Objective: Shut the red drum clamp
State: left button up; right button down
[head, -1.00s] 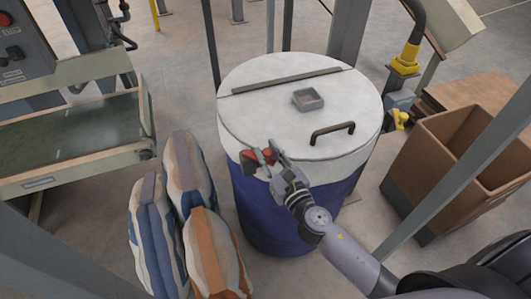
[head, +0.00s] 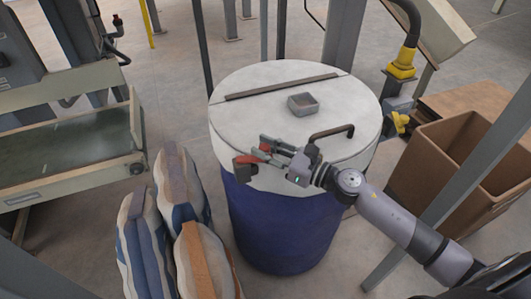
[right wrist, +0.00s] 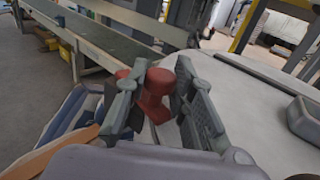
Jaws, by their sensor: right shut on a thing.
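The blue drum (head: 285,228) has a white lid (head: 245,115) lying on top. The red drum clamp (head: 245,168) is at the front left of the lid's rim. My right gripper (head: 266,151) reaches over the lid's front edge from the right, its fingers around the clamp's red handle. In the right wrist view the red handle (right wrist: 156,92) is between the two grey fingers (right wrist: 160,108); the gripper is shut on it. The fingers hide part of the clamp, so I cannot tell how its lever sits. My left gripper is not in view.
A dark handle (head: 332,131) and a small grey box (head: 303,104) are on the lid. Striped sacks (head: 145,245) stand at the drum's left. A brown carton (head: 415,180) and slanted grey post (head: 470,165) are at the right. A conveyor (head: 70,130) is at the far left.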

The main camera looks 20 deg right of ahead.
dwell(0.3)
jog(key=c, duration=1.3)
grip_release()
jog(key=shift+c, duration=0.2)
jog(key=shift+s+d, duration=0.1)
jog(key=v, duration=1.1)
jog(key=shift+s+d, duration=0.2)
jog(key=shift+s, duration=0.15)
